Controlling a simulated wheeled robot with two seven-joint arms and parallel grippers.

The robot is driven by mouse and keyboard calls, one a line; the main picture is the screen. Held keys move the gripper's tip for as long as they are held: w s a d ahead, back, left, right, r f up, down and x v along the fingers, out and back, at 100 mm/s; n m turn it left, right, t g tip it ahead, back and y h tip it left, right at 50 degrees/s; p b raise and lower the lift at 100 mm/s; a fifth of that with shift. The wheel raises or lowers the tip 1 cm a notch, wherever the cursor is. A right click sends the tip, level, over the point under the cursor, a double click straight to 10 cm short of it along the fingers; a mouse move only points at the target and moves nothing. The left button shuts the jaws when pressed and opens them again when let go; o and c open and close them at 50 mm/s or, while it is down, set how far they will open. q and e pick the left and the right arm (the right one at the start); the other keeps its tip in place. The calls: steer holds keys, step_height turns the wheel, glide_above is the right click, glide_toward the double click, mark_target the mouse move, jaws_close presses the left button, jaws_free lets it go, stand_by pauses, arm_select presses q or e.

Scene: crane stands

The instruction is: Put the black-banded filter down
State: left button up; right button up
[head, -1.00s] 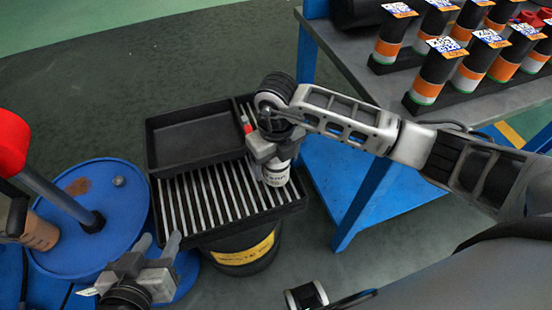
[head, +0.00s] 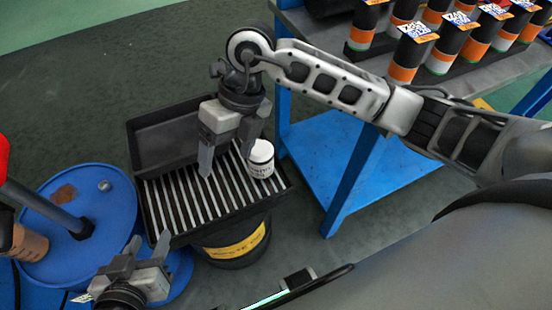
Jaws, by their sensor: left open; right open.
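A white filter (head: 261,160) stands upright on the slatted rack of the black tray (head: 150,214), near its right side. A dark band shows low on its side, partly hard to make out. My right gripper (head: 228,168) is open and empty, just left of and above the filter, with one finger over the slats and the other close behind the filter. My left gripper (head: 146,252) is open and empty at the lower left, in front of the tray's near left corner.
The tray sits on a dark drum with a yellow label (head: 236,247). A blue drum (head: 84,212) stands at left. A blue-framed bench (head: 352,62) at right holds several orange-banded cylinders (head: 411,57). The tray's rear compartment (head: 178,138) looks empty.

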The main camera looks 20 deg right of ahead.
steer(key=s+a+r+g+y, duration=0.2)
steer(key=s+a+y, duration=0.3)
steer(key=a, duration=0.2)
steer(key=s+a+r+m+t+y, duration=0.15)
steer(key=a+r+m+y, duration=0.3)
steer(key=r+y, duration=0.55)
steer(key=w+d+r+m+t, duration=0.1)
steer(key=w+d+m+t, duration=0.2)
steer(key=m+t, duration=0.5)
steer(key=w+d+r+m+t, duration=0.1)
steer(key=w+d+m+t, duration=0.25)
steer(key=m+t, duration=0.55)
steer(key=w+d+f+m+t+h, duration=0.1)
steer(key=d+f+m+t+h, duration=0.4)
steer(key=m+h, duration=0.4)
steer(key=s+d+f+m+g+h, duration=0.3)
steer(key=s+d+f+m+g, duration=0.1)
steer(key=f, duration=0.4)
steer(key=s+d+f+m+g+h, duration=0.3)
steer(key=s+f+m+g, duration=0.1)
steer(key=f, duration=0.5)
steer(key=shift+s+d, duration=0.2)
steer(key=shift+d, duration=0.15)
steer(key=shift+f, duration=0.1)
